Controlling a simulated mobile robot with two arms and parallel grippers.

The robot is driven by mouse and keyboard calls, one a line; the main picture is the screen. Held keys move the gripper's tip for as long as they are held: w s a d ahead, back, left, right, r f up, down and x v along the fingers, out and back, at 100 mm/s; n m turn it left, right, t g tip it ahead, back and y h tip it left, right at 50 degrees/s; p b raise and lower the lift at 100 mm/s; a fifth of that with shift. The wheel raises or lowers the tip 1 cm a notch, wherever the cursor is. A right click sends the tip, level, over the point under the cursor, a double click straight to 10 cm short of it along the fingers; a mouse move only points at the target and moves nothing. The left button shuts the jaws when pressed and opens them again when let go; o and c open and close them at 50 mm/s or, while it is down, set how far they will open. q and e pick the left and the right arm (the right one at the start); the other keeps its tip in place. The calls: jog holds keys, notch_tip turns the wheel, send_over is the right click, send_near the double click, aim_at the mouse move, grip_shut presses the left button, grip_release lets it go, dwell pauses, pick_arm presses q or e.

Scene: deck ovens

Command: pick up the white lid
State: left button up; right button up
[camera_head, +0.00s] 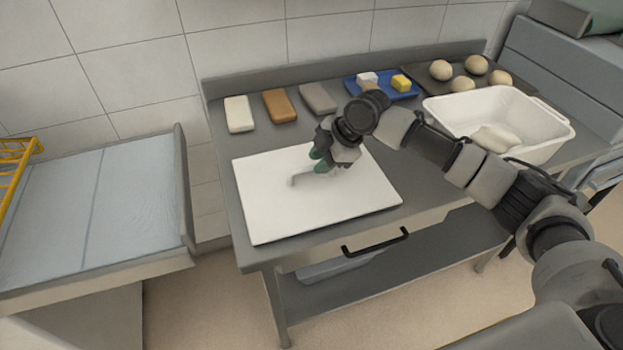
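The white lid (270,212) appears to be the large flat white rectangle lying on the grey worktable, at the middle of the head view. A small light grey piece (300,178), perhaps its handle, shows near its middle. My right gripper (320,162) reaches in from the right and is over the lid, with green fingertips beside this grey piece. The wrist hides part of the lid's far edge. I cannot tell whether the fingers touch the piece or are shut on it. My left gripper is not in view.
An open white tub (440,116) with dough stands right of the lid. Behind are several small blocks (279,105), a blue tray (404,95) with white and yellow pieces, and a dark tray (431,82) with dough balls. A grey-blue surface (60,225) stands left, across a gap.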

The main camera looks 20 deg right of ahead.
aim_at(312, 175)
jog(key=x, duration=0.4)
jog(key=shift+w, duration=0.1)
jog(key=shift+d, duration=0.1)
grip_shut()
jog(key=shift+r, duration=0.1)
